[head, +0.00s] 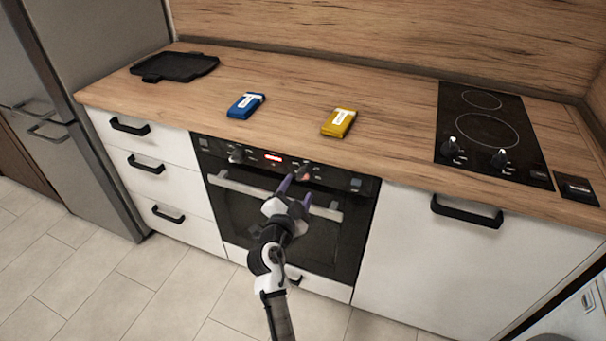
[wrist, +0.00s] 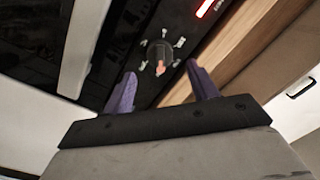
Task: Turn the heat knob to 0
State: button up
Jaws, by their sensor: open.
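The black oven (head: 318,240) has a dark control panel with a knob on each side of a red-lit display (head: 273,157). The left knob (head: 237,154) is apart from my gripper. The right knob (head: 303,172) is just beyond my fingertips, with a reddish spot beside it. My gripper (head: 296,190) is open, its two purple fingers pointing at the panel. In the wrist view, a round knob (wrist: 157,52) with small marks around it and a reddish pointer lies just ahead, between the lines of the two fingers. I see no contact, and the marks are too small to read.
The oven's bar handle (head: 325,212) runs below the panel, behind my gripper. A blue box (head: 245,105), a yellow box (head: 339,122) and a black tray (head: 174,67) lie on the wooden counter. A black hob (head: 490,135) with two knobs is at the right.

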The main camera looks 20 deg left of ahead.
aim_at(303, 179)
jog(key=shift+w+a+p, duration=0.1)
jog(key=shift+w+p, duration=0.5)
jog(key=shift+w, duration=1.9)
jog(key=c, duration=1)
